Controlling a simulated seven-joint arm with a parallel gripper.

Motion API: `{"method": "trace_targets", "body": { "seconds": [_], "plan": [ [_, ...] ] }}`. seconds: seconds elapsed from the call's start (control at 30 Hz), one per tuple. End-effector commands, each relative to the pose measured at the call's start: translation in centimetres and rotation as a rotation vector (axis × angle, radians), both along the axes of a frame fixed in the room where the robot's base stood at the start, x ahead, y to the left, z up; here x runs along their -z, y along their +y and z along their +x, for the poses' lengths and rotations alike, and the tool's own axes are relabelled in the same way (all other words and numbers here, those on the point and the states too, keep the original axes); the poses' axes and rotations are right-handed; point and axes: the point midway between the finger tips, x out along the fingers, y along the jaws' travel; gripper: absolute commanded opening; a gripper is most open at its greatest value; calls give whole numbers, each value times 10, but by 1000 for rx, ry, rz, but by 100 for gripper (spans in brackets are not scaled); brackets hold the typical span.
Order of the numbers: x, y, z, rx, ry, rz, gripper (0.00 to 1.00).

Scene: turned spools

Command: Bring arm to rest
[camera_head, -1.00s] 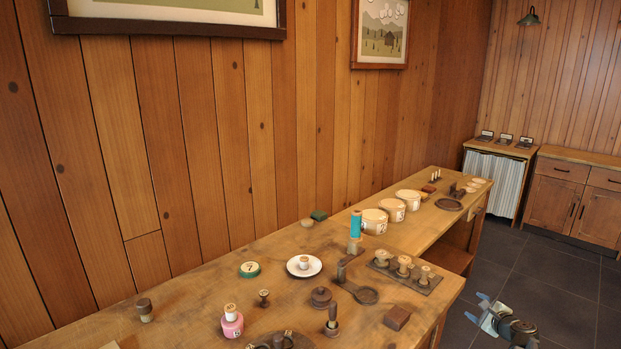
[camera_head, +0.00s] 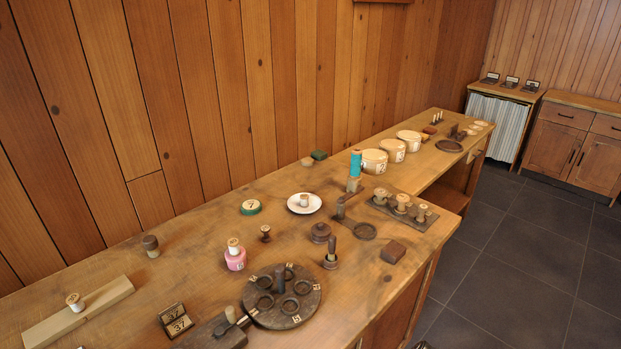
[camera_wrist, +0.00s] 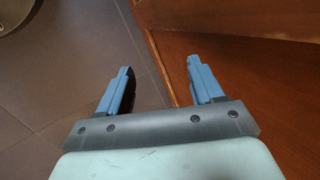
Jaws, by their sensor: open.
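My gripper (camera_wrist: 157,84) shows in the wrist view with its two blue fingers spread wide and nothing between them. It hangs over the dark tiled floor beside a wooden furniture side. In the head view only a dark bit of what may be my arm shows at the bottom edge, so the gripper itself is out of that view. The long wooden workbench (camera_head: 120,262) stands apart from it, with spools and tools on top.
A round dark plate with ring sockets (camera_head: 296,318), a pink spool (camera_head: 236,260), a white saucer (camera_head: 316,207) and a rack of spools (camera_head: 430,224) stand on the bench. White tubs (camera_head: 373,168) stand farther back. The tiled floor (camera_head: 500,290) at right is clear.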

Motion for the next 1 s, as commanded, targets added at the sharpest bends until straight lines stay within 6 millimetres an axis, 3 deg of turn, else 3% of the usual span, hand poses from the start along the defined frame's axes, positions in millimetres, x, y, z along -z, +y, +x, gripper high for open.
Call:
{"method": "trace_targets", "body": {
  "seconds": [0.03, 0.23, 0.4, 0.5, 0.67, 1.0],
  "plan": [
    [10, 17, -26, -81, 43, -15, 66],
    [37, 63, -125, -439, 224, -75, 66],
    [42, 82, -200, -726, 378, -107, 66],
    [40, 84, -232, -858, 455, -121, 66],
    [36, 83, -264, -989, 535, -136, 66],
    [36, 83, -265, -994, 537, -136, 66]
  ]
}}
